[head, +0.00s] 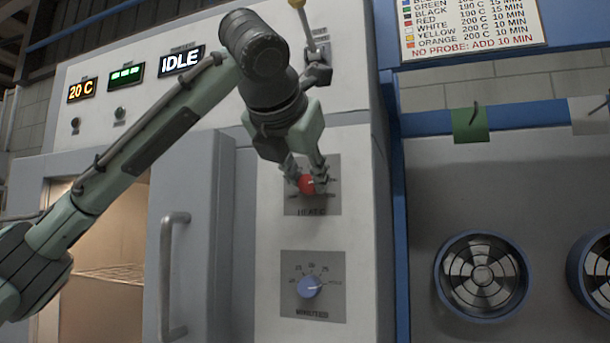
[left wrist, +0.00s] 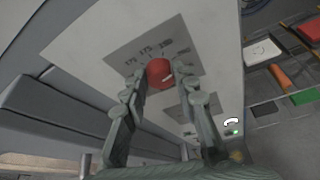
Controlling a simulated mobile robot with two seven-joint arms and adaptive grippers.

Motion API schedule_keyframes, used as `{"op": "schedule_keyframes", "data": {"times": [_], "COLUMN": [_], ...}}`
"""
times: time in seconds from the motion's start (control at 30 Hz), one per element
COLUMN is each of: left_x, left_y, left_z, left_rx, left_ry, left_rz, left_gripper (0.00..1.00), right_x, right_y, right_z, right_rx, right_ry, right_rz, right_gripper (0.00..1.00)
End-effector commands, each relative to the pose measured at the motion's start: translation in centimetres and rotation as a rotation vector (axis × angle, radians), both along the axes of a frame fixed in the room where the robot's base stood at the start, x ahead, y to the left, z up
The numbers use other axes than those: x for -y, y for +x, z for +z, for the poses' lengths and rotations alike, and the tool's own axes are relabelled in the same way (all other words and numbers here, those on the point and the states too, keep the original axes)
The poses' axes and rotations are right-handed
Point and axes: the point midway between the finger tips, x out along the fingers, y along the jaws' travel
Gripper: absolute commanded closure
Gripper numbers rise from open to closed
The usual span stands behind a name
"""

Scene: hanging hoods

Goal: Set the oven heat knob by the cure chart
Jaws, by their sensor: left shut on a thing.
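The red heat knob (head: 306,184) sits on a grey dial plate on the oven's white panel. My left gripper (head: 308,178) is shut on it, one finger on each side. In the left wrist view the knob (left wrist: 160,72) shows between the fingers, with a pale pointer mark and dial numbers above it; the exact setting is hard to tell. The cure chart (head: 470,25) is at the top right, cut off at the top; its rows list colours, temperatures and minutes, with a red line "NO PROBE: ADD 10 MIN". My right gripper is not in view.
A blue knob (head: 311,288) sits below on its own dial. Displays read 20 C (head: 82,90) and IDLE (head: 181,61). The oven door (head: 195,240) stands open at left. A green tag (head: 470,125) hangs right, above a round fan (head: 482,275).

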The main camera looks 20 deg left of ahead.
Motion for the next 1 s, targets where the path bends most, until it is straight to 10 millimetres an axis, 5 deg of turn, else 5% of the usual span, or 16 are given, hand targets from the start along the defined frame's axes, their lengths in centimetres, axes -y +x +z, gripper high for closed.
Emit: {"op": "schedule_keyframes", "data": {"times": [0.6,0.63,0.7,0.8,1.0], "left_x": [0.08,0.08,0.08,0.07,0.06], "left_y": [0.01,0.01,0.01,0.01,0.00], "left_z": [-0.24,-0.24,-0.21,-0.16,-0.09], "left_rx": [-0.004,-0.004,-0.003,-0.002,0.000], "left_ry": [0.044,0.044,0.044,0.043,0.042], "left_rz": [0.000,0.000,-0.001,0.000,0.000], "left_gripper": [1.00,0.70,0.61,0.51,0.51], "right_x": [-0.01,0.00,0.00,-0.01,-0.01], "right_y": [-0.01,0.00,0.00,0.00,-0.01], "right_z": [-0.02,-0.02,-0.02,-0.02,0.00], "right_rx": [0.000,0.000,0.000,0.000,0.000], "right_ry": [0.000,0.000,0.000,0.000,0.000], "right_rz": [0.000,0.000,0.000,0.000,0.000], "right_gripper": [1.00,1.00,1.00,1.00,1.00]}}
